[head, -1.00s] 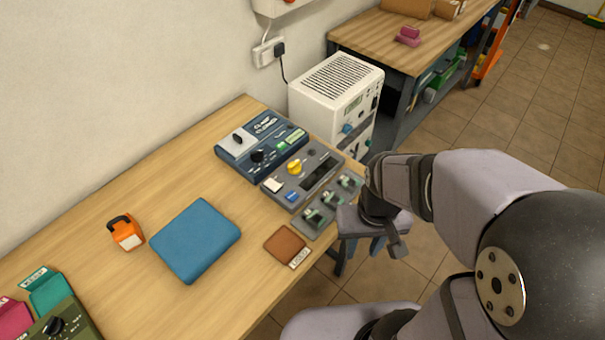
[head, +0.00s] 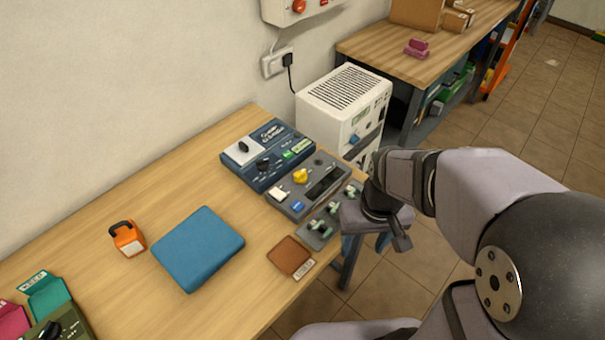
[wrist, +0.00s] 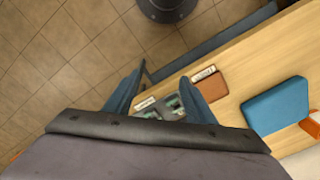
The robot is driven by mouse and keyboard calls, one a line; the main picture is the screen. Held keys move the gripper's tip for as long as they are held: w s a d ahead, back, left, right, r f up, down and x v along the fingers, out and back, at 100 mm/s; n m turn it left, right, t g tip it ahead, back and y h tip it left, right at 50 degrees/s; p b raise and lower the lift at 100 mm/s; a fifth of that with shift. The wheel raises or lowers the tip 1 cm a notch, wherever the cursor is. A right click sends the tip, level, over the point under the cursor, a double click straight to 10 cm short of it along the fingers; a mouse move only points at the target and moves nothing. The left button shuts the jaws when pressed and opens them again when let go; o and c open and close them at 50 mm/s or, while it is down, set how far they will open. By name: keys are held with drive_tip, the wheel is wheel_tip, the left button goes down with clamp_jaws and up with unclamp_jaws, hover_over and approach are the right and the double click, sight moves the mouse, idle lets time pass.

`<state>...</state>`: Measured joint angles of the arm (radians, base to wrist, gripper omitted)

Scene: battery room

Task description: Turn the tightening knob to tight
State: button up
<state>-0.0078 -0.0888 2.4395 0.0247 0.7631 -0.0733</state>
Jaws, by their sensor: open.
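A blue control box (head: 268,151) with a black round knob (head: 263,164) and a black switch on a pale plate stands against the wall on the bench in the head view. A grey box (head: 307,187) with a yellow knob (head: 300,176) stands beside it, nearer the bench edge. The labels are too small to read, so I cannot tell which knob is the tightening knob. My gripper (head: 368,246) is open and empty, with blue fingers pointing down beyond the bench's right edge, apart from both boxes. The gripper also shows in the wrist view (wrist: 163,72).
A grey plate with several green parts (head: 320,228) and a brown pad (head: 290,256) lie near the bench edge. A blue cushion-like block (head: 198,248) and an orange item (head: 127,238) lie farther left. A white vented unit (head: 342,105) stands behind. Bare wood lies between.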

drive_tip(key=w+a+f+n+t+y+b, duration=0.1)
drive_tip(key=w+a+n+b, duration=0.1)
drive_tip(key=w+b, duration=0.35)
drive_tip(key=w+a+f+n+b, duration=0.1)
drive_tip(key=w+a+b, duration=0.15)
drive_tip(key=w, duration=0.55)
drive_tip(key=n+t+y+b, duration=0.2)
drive_tip(key=n+b, duration=0.3)
drive_tip(key=b, duration=0.4)
approach(301, 173)
drive_tip(key=shift+x, duration=3.85)
drive_tip(key=c, duration=1)
